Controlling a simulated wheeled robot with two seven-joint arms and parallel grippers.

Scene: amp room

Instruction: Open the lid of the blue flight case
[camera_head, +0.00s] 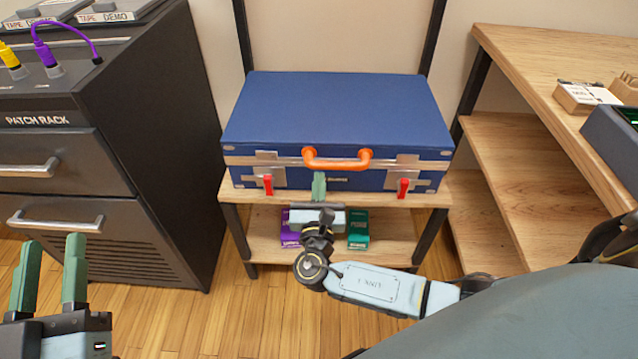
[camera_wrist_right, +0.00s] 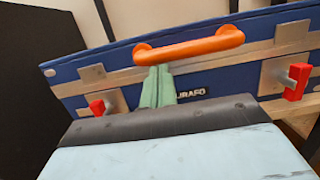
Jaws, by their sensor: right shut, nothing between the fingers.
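The blue flight case (camera_head: 335,110) lies on a small wooden shelf unit, its lid down. An orange handle (camera_head: 337,160) is on its front; in the right wrist view the handle (camera_wrist_right: 190,46) spans the upper middle. Red latches sit at the front left (camera_head: 268,185) and front right (camera_head: 403,188), hanging down. My right gripper (camera_head: 319,186) is in front of the case, just below the handle, fingers together and empty. In the right wrist view its green fingertips (camera_wrist_right: 157,85) overlap the handle's left part; contact is unclear. My left gripper (camera_head: 50,265) is open and empty at lower left.
The dark patch rack (camera_head: 100,180) with drawers stands left of the case. A wooden bench with shelves (camera_head: 540,170) stands at right. A purple box (camera_head: 291,228) and a green box (camera_head: 358,230) are on the lower shelf. Floor between is clear.

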